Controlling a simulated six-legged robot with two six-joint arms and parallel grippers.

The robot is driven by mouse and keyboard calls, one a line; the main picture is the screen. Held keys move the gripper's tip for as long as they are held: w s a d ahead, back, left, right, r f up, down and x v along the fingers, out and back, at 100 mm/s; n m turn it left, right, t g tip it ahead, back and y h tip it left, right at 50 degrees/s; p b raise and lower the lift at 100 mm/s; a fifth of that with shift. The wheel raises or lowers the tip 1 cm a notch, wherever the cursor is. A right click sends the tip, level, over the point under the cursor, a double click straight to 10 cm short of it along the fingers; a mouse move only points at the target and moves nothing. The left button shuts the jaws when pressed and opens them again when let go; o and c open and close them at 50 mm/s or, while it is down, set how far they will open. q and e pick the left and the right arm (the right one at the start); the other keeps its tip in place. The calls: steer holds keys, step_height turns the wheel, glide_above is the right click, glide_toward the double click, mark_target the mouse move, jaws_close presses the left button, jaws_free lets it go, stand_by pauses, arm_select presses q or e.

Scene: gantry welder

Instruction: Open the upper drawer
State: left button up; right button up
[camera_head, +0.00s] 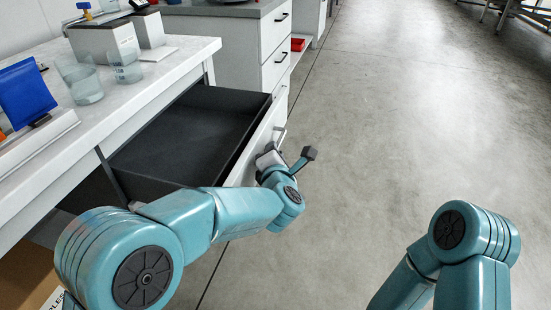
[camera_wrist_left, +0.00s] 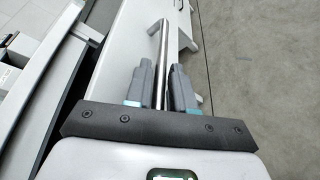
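The upper drawer (camera_head: 190,130) is pulled out from under the white worktop, and its dark inside looks empty. Its front carries a metal bar handle (camera_head: 281,137), which also shows in the left wrist view (camera_wrist_left: 159,50). My left gripper (camera_head: 272,152) is at the drawer front. The fingertips are mostly hidden in the head view. My right arm shows at the bottom right, but its gripper is out of view.
Another cabinet (camera_head: 240,40) with dark handles stands behind. A cardboard box (camera_head: 25,275) is at lower left. The grey floor (camera_head: 400,110) to the right is clear.

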arm_select(q)
steer(key=p+v, duration=0.2)
steer(key=v, duration=1.4)
steer(key=shift+s, duration=0.2)
